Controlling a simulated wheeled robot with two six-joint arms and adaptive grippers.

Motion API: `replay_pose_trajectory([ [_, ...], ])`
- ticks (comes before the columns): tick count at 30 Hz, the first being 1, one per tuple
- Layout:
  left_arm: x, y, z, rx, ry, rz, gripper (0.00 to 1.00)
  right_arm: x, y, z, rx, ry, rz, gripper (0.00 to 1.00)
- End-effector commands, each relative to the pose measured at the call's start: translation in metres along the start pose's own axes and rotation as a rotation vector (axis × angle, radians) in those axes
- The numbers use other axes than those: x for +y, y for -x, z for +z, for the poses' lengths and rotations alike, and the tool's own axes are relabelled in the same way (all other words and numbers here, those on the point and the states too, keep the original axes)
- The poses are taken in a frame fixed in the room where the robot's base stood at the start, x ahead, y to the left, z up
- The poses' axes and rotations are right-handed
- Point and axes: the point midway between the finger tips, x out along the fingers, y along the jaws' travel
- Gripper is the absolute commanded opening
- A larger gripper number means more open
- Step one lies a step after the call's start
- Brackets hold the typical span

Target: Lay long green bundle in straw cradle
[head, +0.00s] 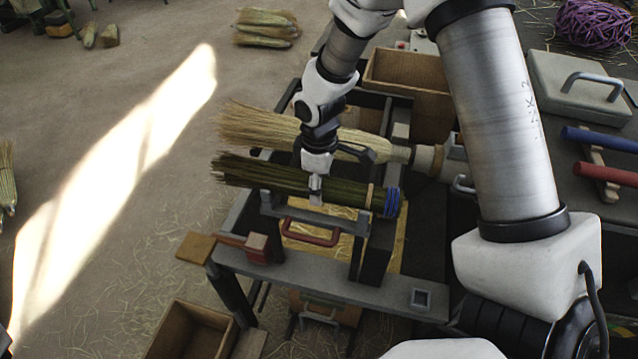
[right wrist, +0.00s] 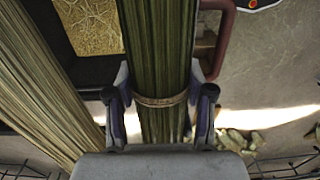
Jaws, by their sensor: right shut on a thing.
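The long green bundle (head: 270,178) lies nearly level across the picture, its blue-banded end at the right. My right gripper (head: 316,190) is shut around its middle from above. In the right wrist view the green bundle (right wrist: 158,50) runs between the two fingers, with a tan tie around it. The straw cradle, a dark frame with yellow straw (head: 318,250) inside, is below and in front of the bundle; the bundle hides part of it. Whether the bundle touches the frame, I cannot tell. Straw also shows in the right wrist view (right wrist: 92,25). My left gripper is not in view.
A pale straw broom (head: 262,128) lies just behind the bundle, its neck at a clamp on the right. A red handle (head: 310,235) stands at the cradle's front. A wooden box (head: 410,75) is behind; another wooden bin (head: 190,332) is at the front left.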

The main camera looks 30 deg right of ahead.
Motion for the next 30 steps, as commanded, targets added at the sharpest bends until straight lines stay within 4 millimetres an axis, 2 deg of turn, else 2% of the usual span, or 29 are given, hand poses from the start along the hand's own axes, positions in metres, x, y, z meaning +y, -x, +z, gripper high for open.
replay_pose_trajectory([
  [3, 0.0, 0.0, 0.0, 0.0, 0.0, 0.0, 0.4, 0.0, 0.0, 0.0, 0.0, 0.0, 0.0, 0.16],
  [4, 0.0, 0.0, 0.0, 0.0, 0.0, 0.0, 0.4, 0.0, 0.0, 0.0, 0.0, 0.0, 0.0, 0.63],
  [6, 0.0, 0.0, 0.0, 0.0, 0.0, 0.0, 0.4, 0.0, 0.0, 0.0, 0.0, 0.0, 0.0, 0.82],
  [14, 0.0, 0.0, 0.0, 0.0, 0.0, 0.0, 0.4, 0.0, 0.0, 0.0, 0.0, 0.0, 0.0, 0.82],
  [18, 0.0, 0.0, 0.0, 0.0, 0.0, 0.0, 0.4, 0.001, 0.008, -0.001, 0.002, -0.001, 0.002, 0.82],
  [23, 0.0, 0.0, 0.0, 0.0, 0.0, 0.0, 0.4, 0.001, 0.041, -0.001, 0.005, 0.0, 0.004, 0.82],
  [30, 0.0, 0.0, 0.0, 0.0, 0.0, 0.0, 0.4, 0.001, 0.1, -0.002, 0.003, -0.001, 0.004, 0.82],
])
